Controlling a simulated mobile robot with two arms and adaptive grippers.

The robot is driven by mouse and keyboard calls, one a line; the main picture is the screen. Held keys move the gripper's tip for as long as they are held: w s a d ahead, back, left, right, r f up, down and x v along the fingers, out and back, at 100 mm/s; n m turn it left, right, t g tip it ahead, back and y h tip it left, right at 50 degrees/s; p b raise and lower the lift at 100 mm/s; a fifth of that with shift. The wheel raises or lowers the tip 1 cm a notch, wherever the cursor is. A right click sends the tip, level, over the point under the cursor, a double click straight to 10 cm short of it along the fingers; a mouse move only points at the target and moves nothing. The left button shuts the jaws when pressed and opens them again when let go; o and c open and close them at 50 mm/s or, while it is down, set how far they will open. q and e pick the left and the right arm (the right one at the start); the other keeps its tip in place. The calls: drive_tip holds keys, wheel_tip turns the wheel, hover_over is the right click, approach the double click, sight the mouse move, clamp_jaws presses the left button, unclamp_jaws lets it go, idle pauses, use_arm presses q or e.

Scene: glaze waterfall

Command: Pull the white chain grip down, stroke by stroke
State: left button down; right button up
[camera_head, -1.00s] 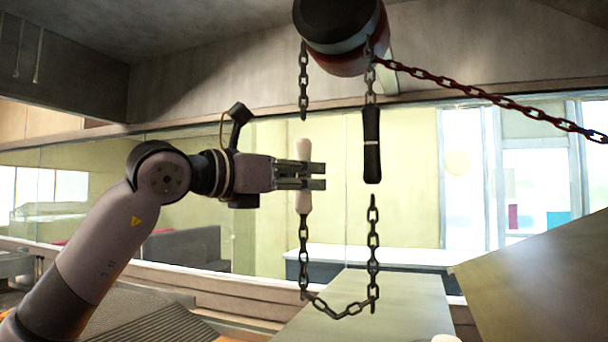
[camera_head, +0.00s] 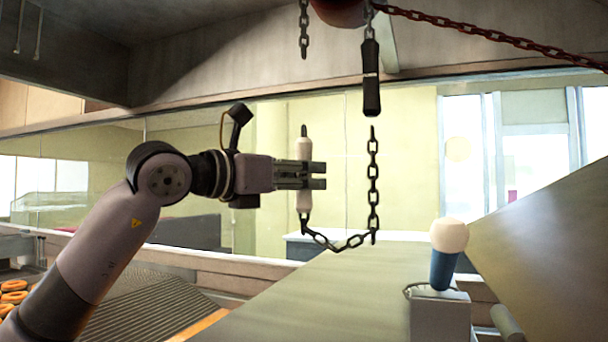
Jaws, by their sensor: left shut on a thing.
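My left gripper (camera_head: 315,176), its arm coming in from the left, is shut around the middle of the white chain grip (camera_head: 303,203), which stands upright. A dark chain (camera_head: 342,242) loops from its lower end across and up at the right. A black grip (camera_head: 371,92) hangs to the upper right, below a dark red drum (camera_head: 342,10) cut off by the top edge. A short chain end (camera_head: 304,38) hangs above the white grip, with a visible gap between them. My right gripper is not in view.
A white knob on a blue handle (camera_head: 445,268) stands on a grey box (camera_head: 440,318) at lower right. A broad slanted panel (camera_head: 550,240) fills the right side. Orange rings (camera_head: 14,290) lie at lower left.

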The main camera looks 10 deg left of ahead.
sight(297, 195)
use_arm(q)
wheel_tip(297, 195, down, 3)
drive_tip(key=shift+d+f+b, duration=0.1)
drive_tip(key=shift+d+b, duration=0.05)
drive_tip(key=shift+b, duration=0.5)
drive_tip(key=shift+r, duration=0.2)
wheel_tip(297, 195, up, 18)
drive_tip(key=p, duration=1.4)
drive_tip(key=shift+f, duration=0.1)
drive_tip(key=shift+a, duration=0.2)
